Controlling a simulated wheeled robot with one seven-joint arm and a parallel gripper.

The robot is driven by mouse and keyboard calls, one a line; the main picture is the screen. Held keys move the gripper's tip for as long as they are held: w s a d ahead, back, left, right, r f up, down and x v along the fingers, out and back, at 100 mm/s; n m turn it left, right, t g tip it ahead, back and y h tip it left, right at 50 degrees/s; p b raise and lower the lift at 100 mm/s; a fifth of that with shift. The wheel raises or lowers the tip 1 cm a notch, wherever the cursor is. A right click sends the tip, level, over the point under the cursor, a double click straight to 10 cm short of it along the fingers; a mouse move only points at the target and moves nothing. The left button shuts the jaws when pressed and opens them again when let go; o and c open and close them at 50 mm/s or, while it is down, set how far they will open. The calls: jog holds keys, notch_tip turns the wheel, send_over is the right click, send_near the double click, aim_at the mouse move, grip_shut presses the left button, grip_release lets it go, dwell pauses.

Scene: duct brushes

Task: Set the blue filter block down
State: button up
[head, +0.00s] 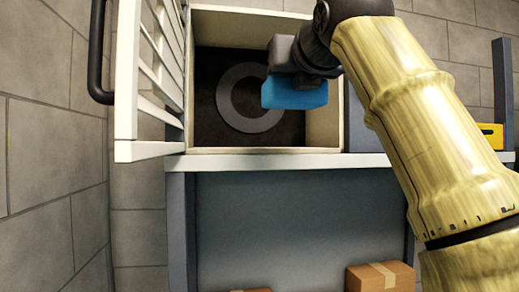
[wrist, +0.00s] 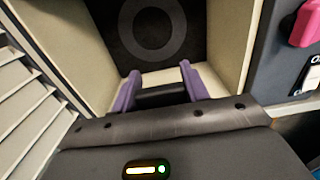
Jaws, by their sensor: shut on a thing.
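The blue filter block (head: 295,93) is at the end of my arm in the head view, in front of the opening of the duct box (head: 322,120). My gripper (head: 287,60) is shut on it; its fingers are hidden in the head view. In the wrist view my gripper (wrist: 158,84) shows two purple fingers with a dark bar between them, pointing into the box. The block's blue faces cannot be made out between the fingers there. I cannot tell whether the block touches the box. A grey ring (head: 232,98) marks the dark inside of the box.
A white slatted door (head: 126,80) stands open at the box's left. A pale ledge (head: 270,161) runs below the opening. A yellow object (head: 490,136) is at the far right, and cardboard boxes (head: 380,277) are below. A pink knob (wrist: 306,24) is right of the box.

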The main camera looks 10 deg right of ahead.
jog(key=shift+s, duration=0.1)
jog(key=shift+s+a+r, duration=0.1)
jog(key=shift+s, duration=0.05)
jog(key=shift+w+r+p, duration=0.1)
jog(key=shift+w+p, duration=0.1)
jog(key=shift+p, duration=0.15)
jog(key=w+f+p, duration=0.3)
jog(key=w+p, duration=1.3)
jog(key=w, duration=0.3)
jog(key=shift+f, duration=0.2)
jog(key=shift+w, duration=0.1)
